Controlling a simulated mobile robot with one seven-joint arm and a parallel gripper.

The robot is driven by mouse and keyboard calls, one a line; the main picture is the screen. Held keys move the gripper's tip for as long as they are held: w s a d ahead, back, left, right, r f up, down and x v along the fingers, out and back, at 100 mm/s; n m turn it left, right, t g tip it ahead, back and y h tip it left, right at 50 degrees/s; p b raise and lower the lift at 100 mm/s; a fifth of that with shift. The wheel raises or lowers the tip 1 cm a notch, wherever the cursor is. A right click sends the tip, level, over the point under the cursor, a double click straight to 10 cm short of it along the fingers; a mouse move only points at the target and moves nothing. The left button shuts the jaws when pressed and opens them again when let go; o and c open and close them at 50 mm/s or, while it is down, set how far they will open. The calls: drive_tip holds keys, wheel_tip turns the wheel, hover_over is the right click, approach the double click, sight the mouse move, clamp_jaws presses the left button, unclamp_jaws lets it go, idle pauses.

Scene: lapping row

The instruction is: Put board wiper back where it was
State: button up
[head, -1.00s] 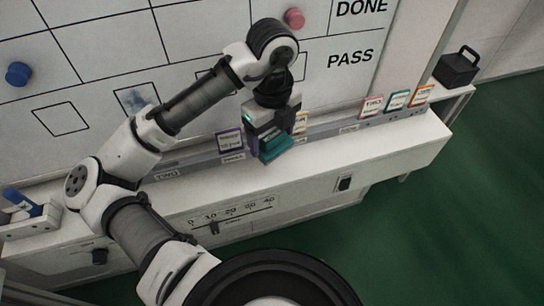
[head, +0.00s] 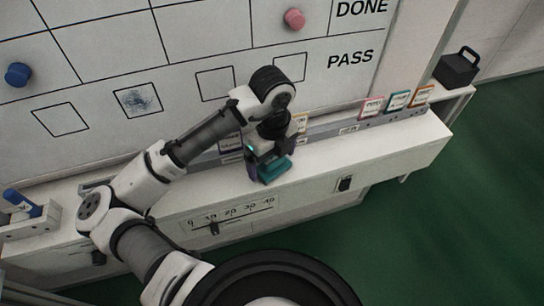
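The board wiper (head: 274,171) is a teal block, partly hidden by my gripper. My gripper (head: 268,163) points down over the white ledge (head: 318,172) below the board, with its dark fingers at either side of the wiper; it looks shut on it. The wiper is at or just above the ledge top; I cannot tell whether it touches. The whiteboard (head: 186,60) stands behind, with a grey-blue smudge (head: 138,100) in one of its lower boxes.
Labelled cards (head: 398,99) stand in the rail along the board's foot, some behind my gripper. A blue marker (head: 22,203) lies in a holder at far left. A black box with a handle (head: 457,69) stands at the right. The ledge's right part is clear.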

sight(272, 158)
drive_tip(key=shift+r, duration=0.15)
wheel_tip(272, 158, up, 12)
drive_tip(key=shift+f, duration=0.1)
idle(0.5)
